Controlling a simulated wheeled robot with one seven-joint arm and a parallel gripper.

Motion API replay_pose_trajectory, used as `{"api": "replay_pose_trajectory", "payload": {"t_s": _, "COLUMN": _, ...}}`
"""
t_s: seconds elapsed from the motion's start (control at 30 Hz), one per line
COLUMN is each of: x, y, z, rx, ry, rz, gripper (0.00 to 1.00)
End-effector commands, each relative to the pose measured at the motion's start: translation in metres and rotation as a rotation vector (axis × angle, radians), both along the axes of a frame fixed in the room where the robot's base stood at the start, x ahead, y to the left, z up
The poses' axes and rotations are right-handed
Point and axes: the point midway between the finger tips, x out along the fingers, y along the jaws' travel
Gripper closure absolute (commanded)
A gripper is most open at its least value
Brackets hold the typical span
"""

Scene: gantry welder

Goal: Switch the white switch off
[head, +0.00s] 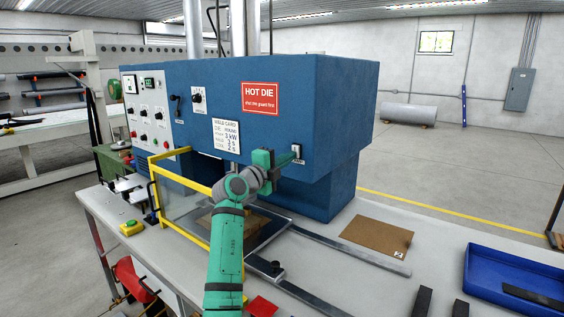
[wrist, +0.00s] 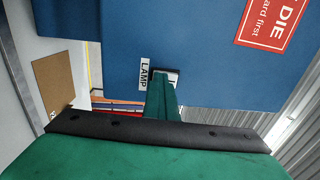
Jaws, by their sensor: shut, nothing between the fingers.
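My gripper (head: 292,158) is shut and empty, its green fingertips at the front of the blue welder housing (head: 330,100), right at a small white switch plate (head: 298,150). In the wrist view the fingers (wrist: 161,82) reach to the plate (wrist: 173,76), beside a white label reading LAMP (wrist: 144,75). The fingers cover most of the switch, so its lever position cannot be told. Whether the fingertips touch it is also unclear.
A red HOT DIE sign (head: 261,98) and a white weld card (head: 226,134) are on the housing. A yellow guard frame (head: 170,205) stands left of my arm. A brown board (head: 376,236) and a blue tray (head: 510,285) lie on the table to the right.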

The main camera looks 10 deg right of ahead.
Motion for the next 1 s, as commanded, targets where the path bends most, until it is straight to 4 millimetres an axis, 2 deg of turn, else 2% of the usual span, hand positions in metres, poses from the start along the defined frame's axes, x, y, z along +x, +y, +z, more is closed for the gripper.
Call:
{"api": "replay_pose_trajectory", "payload": {"t_s": 0.03, "x": -0.004, "y": -0.009, "z": -0.001, "rx": 0.005, "ry": -0.002, "rz": -0.013, "gripper": 1.0}}
{"api": "replay_pose_trajectory", "payload": {"t_s": 0.17, "x": -0.012, "y": 0.001, "z": -0.002, "rx": 0.002, "ry": -0.002, "rz": -0.014, "gripper": 1.0}}
{"api": "replay_pose_trajectory", "payload": {"t_s": 0.4, "x": -0.037, "y": 0.05, "z": -0.007, "rx": -0.003, "ry": -0.001, "rz": 0.002, "gripper": 1.0}}
{"api": "replay_pose_trajectory", "payload": {"t_s": 0.63, "x": -0.067, "y": 0.08, "z": -0.011, "rx": -0.004, "ry": -0.001, "rz": -0.001, "gripper": 1.0}}
{"api": "replay_pose_trajectory", "payload": {"t_s": 0.8, "x": -0.081, "y": 0.093, "z": -0.013, "rx": -0.003, "ry": 0.0, "rz": -0.004, "gripper": 1.0}}
{"api": "replay_pose_trajectory", "payload": {"t_s": 1.0, "x": -0.087, "y": 0.099, "z": -0.014, "rx": -0.003, "ry": 0.001, "rz": -0.005, "gripper": 1.0}}
